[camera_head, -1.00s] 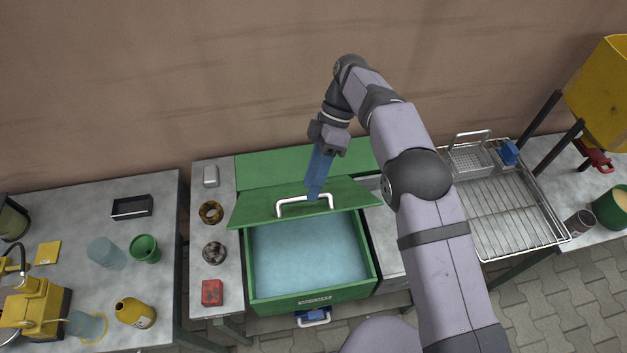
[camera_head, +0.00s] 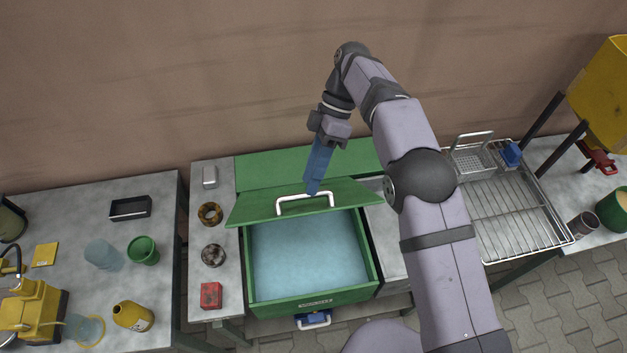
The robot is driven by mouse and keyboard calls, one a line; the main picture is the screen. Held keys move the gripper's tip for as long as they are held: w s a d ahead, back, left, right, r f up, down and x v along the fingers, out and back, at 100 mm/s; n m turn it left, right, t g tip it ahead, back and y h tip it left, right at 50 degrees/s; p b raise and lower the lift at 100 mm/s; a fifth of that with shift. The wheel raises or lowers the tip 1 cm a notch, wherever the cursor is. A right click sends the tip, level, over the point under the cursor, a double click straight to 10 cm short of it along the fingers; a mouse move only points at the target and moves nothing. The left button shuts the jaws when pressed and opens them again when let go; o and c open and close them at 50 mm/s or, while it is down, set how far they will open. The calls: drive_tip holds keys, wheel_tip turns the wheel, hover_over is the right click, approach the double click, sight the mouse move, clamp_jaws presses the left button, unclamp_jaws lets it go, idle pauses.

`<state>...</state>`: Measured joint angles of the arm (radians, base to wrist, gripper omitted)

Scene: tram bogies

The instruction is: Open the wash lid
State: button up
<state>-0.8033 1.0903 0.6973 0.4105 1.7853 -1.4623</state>
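The green wash lid (camera_head: 250,208) is partly raised over the wash tank (camera_head: 250,270) and tilts up toward its hinge side by the wall. The tank's front part is uncovered and shows pale blue liquid (camera_head: 308,255). A white bar handle (camera_head: 283,205) stands on the lid's front edge. My gripper (camera_head: 312,190) reaches down from above with its blue fingers at the handle's bar. The fingers look close together and appear shut on the handle. The exact contact at the fingertips is too small to see clearly.
A wire rack (camera_head: 500,210) with a mesh basket (camera_head: 472,160) stands at the right. Left of the tank lie a brass ring (camera_head: 210,213), a dark round part (camera_head: 214,255) and a red block (camera_head: 211,295). A cup-strewn table (camera_head: 80,250) is further left.

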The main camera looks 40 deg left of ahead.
wheel_tip(320, 180, up, 8)
drive_tip(key=shift+d+p, duration=0.25)
drive_tip(key=shift+p, duration=0.2)
drive_tip(key=shift+s, duration=0.1)
